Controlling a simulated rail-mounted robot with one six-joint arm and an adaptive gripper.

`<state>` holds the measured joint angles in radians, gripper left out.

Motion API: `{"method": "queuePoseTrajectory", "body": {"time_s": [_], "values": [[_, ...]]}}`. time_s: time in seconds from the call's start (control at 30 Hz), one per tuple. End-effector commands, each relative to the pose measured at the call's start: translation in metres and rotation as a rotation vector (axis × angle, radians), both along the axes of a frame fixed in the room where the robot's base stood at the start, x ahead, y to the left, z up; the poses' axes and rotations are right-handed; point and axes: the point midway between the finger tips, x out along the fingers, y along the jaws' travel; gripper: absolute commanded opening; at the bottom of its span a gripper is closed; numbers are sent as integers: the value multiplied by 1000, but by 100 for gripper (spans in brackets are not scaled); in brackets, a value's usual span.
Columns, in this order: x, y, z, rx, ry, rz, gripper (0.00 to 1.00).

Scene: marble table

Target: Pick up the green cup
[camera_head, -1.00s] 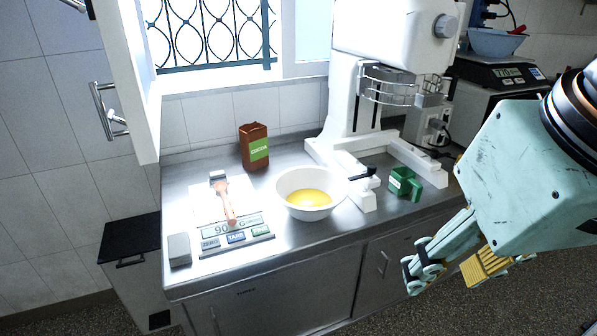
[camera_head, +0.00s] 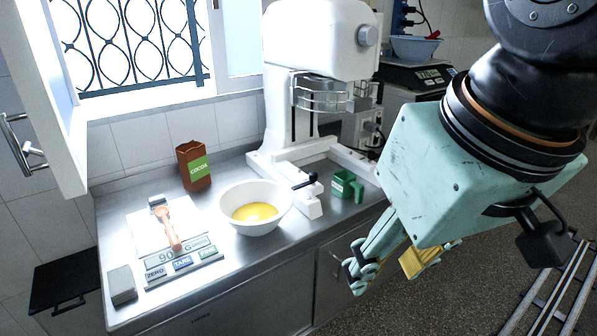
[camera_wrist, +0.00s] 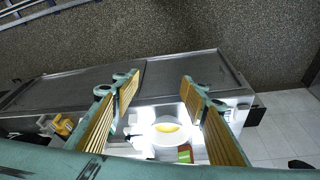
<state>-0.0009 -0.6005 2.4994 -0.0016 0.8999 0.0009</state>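The green cup (camera_head: 347,186) stands on the steel counter (camera_head: 300,241), to the right of the white bowl (camera_head: 256,209) and beside the mixer's base. It has a pale label and looks upright. I cannot make it out in the wrist view. My gripper (camera_head: 396,264) is in front of the counter's front edge, below and to the right of the cup in the head view, apart from it. In the wrist view my gripper (camera_wrist: 157,92) has its two yellow-padded fingers wide apart with nothing between them.
A white stand mixer (camera_head: 300,95) rises behind the cup. The bowl holds yellow liquid. A cocoa box (camera_head: 194,166), a scale (camera_head: 178,262) with a brown-handled tool on it, and a grey block (camera_head: 121,285) are farther left. A black scale (camera_head: 415,76) with a blue bowl stands at the back right.

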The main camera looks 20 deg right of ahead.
Motion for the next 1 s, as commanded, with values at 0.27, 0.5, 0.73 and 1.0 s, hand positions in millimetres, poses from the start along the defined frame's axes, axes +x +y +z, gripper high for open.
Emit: {"method": "queuePoseTrajectory", "body": {"time_s": [0.27, 0.5, 0.73, 1.0], "values": [[0, 0, 0, 0, 0, 0, 49], [0, 0, 0, 0, 0, 0, 57], [2, 0, 0, -1, -2, 1, 57], [29, -5, 2, -20, -26, 10, 57]]}}
